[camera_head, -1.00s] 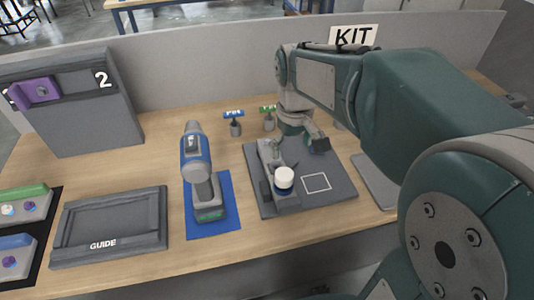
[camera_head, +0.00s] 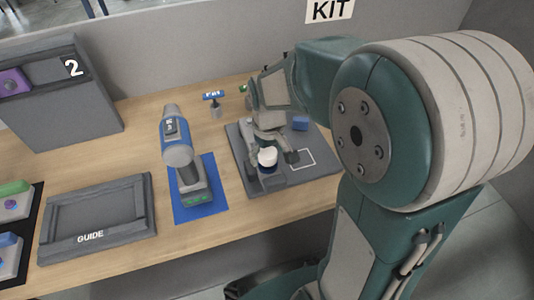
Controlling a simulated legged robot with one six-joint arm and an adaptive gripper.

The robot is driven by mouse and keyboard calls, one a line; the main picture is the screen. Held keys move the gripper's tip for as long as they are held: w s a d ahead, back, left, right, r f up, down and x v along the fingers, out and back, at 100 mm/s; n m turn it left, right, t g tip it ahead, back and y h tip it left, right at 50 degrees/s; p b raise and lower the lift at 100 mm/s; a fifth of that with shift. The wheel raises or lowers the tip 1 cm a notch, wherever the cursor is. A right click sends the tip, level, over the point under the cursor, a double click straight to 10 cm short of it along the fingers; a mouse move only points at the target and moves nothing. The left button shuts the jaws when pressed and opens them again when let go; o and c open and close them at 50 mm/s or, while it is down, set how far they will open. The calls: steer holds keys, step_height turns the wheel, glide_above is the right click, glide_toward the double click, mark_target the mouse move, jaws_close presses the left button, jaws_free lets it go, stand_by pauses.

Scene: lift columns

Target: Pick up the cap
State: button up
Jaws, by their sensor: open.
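A small white cap-like cylinder with a dark blue lower band (camera_head: 267,157), probably the cap, stands on a grey holder on the dark grey board (camera_head: 316,169). My gripper (camera_head: 277,151) is open and pointed down just behind and beside the white cylinder. One finger shows to the right of the cylinder, low over the board. The other finger is partly hidden behind the cylinder. I cannot tell whether the fingers touch it.
A white square outline is marked on the board, and a blue block (camera_head: 300,123) lies behind it. A blue drill (camera_head: 177,150) stands on a blue mat (camera_head: 215,205) to the left. A GUIDE tray (camera_head: 98,214) lies further left. A small blue-labelled stand (camera_head: 214,103) is behind.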

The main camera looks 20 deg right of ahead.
mark_target(268, 153)
steer(key=c, duration=1.1)
steer(key=shift+r, duration=0.15)
steer(key=shift+r, duration=0.3)
step_height(268, 153, up, 2)
steer(key=shift+r, duration=0.25)
steer(key=s+r, duration=0.5)
steer(key=r, duration=0.1)
steer(key=shift+d, duration=0.45)
steer(key=s+r, duration=0.1)
steer(key=s, duration=0.2)
steer(key=s+d+r, duration=0.1)
steer(key=s, duration=0.2)
steer(key=s+r, duration=0.1)
steer(key=s, duration=0.2)
steer(key=shift+d+r, duration=0.25)
steer(key=shift+r, duration=0.15)
